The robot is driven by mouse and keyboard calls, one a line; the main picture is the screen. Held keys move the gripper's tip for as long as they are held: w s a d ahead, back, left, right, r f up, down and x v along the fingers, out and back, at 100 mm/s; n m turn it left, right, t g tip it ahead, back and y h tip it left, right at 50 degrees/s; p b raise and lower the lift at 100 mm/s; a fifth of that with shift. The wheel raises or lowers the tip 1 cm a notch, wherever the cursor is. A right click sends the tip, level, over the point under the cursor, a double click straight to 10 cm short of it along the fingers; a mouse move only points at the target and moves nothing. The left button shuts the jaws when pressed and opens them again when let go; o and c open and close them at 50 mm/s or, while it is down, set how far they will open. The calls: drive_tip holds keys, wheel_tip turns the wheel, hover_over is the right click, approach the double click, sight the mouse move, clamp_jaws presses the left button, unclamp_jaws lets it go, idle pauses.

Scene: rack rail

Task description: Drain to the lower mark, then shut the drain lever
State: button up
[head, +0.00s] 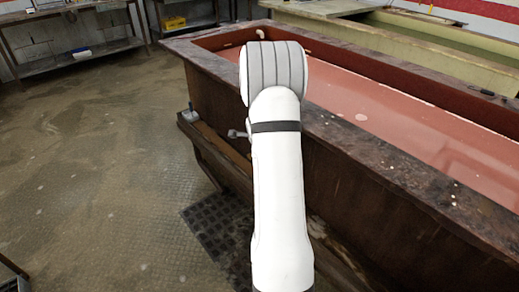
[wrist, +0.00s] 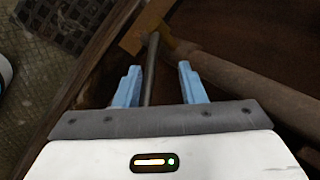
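A long brown tank (head: 215,85) holds reddish liquid (head: 400,108), its surface below the rim. I cannot make out a level mark on its walls. In the wrist view, a thin grey metal rod (wrist: 150,72), apparently the drain lever, runs from a brown pipe fitting into the space between my fingers. My gripper (wrist: 160,84) is open, with its two light blue fingers on either side of the rod and gaps showing on both sides. I cannot tell how deep the rod sits. In the head view my white arm hides the gripper and part of the tank.
A thick brown pipe (wrist: 250,75) runs beside the right finger. A wooden ledge (head: 215,150) follows the tank's base, and a dark grate (head: 215,222) lies on the floor. A second, greenish tank (head: 440,50) stands behind. Open floor (head: 95,150) is at left.

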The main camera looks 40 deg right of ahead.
drive_tip(key=v, duration=0.8)
